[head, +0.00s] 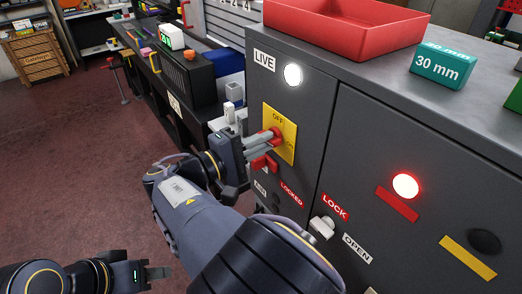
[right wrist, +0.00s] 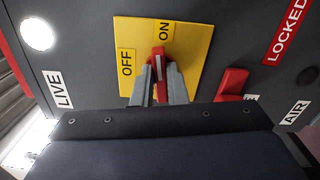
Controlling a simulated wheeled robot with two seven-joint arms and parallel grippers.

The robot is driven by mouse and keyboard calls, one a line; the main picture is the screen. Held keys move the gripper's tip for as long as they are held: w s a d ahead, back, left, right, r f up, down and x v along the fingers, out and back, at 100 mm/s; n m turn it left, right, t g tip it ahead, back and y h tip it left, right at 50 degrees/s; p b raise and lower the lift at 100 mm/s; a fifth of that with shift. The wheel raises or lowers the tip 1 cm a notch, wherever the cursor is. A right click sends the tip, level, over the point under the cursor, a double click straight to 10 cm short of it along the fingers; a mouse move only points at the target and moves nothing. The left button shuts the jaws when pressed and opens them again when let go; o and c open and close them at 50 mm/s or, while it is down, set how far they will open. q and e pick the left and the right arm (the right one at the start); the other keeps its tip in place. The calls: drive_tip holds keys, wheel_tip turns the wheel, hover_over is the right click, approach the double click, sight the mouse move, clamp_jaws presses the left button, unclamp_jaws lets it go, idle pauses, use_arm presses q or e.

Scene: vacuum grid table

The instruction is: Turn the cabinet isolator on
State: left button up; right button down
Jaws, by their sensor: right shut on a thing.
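The cabinet isolator is a yellow plate (head: 286,150) on the dark cabinet front, with OFF at its top and ON at its right side. It also shows in the right wrist view (right wrist: 193,42). Its red handle (right wrist: 158,66) lies in line with the ON label. My right gripper (head: 268,138) is shut on this handle, with one finger on each side in the right wrist view (right wrist: 158,85). The white lamp (head: 293,75) by the LIVE label is lit. My left gripper (head: 158,272) is low at the bottom left, away from the cabinet; its finger gap is unclear.
A second red handle (head: 264,163) sits just below the plate. A pale latch (head: 322,227) is between the LOCK and OPEN labels. A red lamp (head: 405,186) glows at the right.

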drive_tip(key=shift+f+m+b, duration=0.1)
drive_tip(key=shift+m+b, duration=0.25)
drive_tip(key=shift+m, duration=0.05)
idle(0.4)
drive_tip(key=c, duration=1.4)
unclamp_jaws()
drive_tip(key=shift+c, duration=0.2)
drive_tip(key=v, duration=0.8)
